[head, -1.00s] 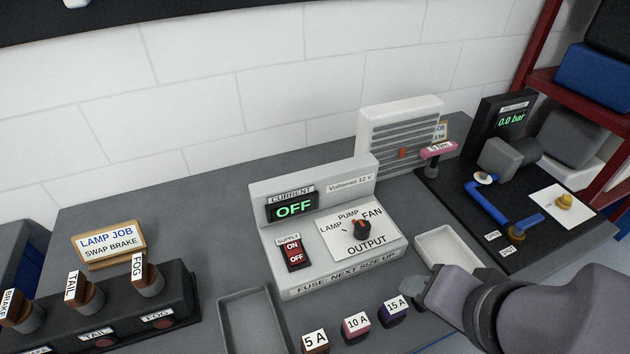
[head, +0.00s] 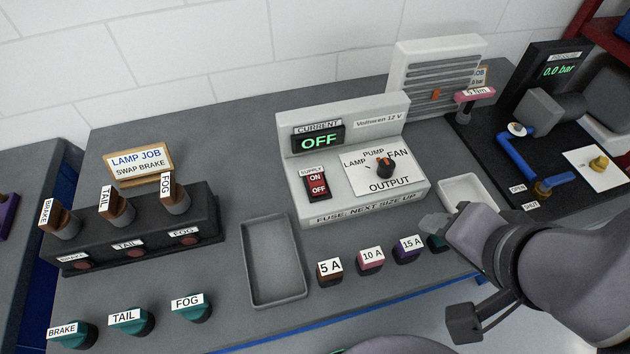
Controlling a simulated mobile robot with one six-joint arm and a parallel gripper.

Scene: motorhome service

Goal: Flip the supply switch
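The supply switch (head: 317,184) is a red rocker marked ON and OFF, on the left of the sloped top of a white-grey supply box (head: 353,211). The box's display (head: 318,138) reads OFF in green. An output dial (head: 385,166) with LAMP, PUMP and FAN marks sits right of the switch. My gripper (head: 436,230) is at the lower right, in front of the box's right corner and apart from the switch. I see it from the side and its finger gap is hidden.
Fuses marked 5 A (head: 330,273), 10 A (head: 371,260) and 15 A (head: 407,249) stand in front of the box. An empty grey tray (head: 248,270) lies to its left and a white tray (head: 464,184) to its right. A lamp block (head: 138,240) stands further left.

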